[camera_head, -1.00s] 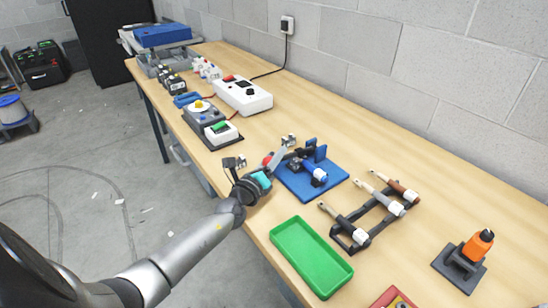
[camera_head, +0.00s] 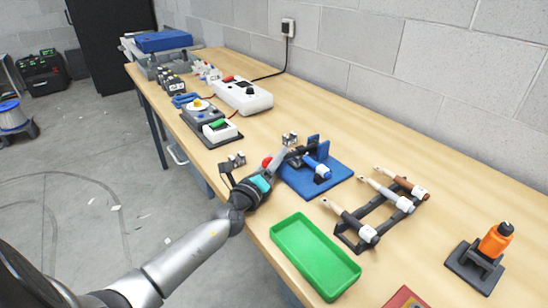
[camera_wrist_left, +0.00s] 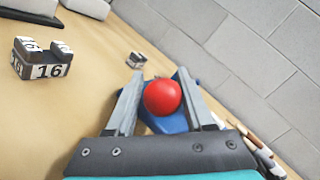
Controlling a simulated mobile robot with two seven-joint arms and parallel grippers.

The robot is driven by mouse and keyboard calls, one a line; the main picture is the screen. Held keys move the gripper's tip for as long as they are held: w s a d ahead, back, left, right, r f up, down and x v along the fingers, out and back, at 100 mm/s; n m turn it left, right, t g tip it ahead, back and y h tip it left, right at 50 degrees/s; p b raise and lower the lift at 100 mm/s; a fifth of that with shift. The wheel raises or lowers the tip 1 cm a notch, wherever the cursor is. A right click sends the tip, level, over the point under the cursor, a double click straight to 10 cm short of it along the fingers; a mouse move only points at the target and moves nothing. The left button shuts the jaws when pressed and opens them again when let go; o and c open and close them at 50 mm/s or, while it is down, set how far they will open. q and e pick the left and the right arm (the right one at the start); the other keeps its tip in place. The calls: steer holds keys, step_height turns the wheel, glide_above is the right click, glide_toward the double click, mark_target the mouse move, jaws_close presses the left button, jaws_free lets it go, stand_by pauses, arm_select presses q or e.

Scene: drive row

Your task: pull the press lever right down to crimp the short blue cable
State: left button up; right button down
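The press (camera_head: 322,183) stands on a blue base on the bench, with its lever and a round red knob (camera_head: 267,162) towards the bench's front edge. My left gripper (camera_head: 283,160) is at the knob. In the left wrist view, the red knob (camera_wrist_left: 162,97) sits between the two grey fingers (camera_wrist_left: 160,88), with what look like narrow gaps at its sides; contact is unclear. A short blue piece with a white end (camera_head: 318,168) shows at the press, partly behind the lever. The lever's lower part is hidden by my gripper. My right gripper is out of view.
An empty green tray (camera_head: 283,221) and a black rack (camera_head: 347,240) holding several handled tools lie right of the press. Left are a grey device with a green button (camera_head: 219,125) and a white power box (camera_head: 243,97). The wall runs behind.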

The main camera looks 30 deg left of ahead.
arm_select(q)
steer(key=o, duration=0.3)
steer(key=shift+s+f, duration=0.1)
steer(key=shift+f, duration=0.35)
steer(key=shift+o, duration=0.4)
steer(key=shift+d+r, duration=0.1)
steer(key=shift+r, duration=0.05)
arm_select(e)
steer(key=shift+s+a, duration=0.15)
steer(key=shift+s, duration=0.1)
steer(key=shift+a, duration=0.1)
arm_select(q)
steer(key=shift+s, duration=0.45)
steer(key=s, duration=0.8)
steer(key=s+d+f, duration=0.1)
steer(key=s, duration=0.3)
steer(key=shift+s+b, duration=0.1)
steer(key=shift+b, duration=0.2)
steer(key=shift+s+d, duration=0.15)
steer(key=shift+s, duration=0.8)
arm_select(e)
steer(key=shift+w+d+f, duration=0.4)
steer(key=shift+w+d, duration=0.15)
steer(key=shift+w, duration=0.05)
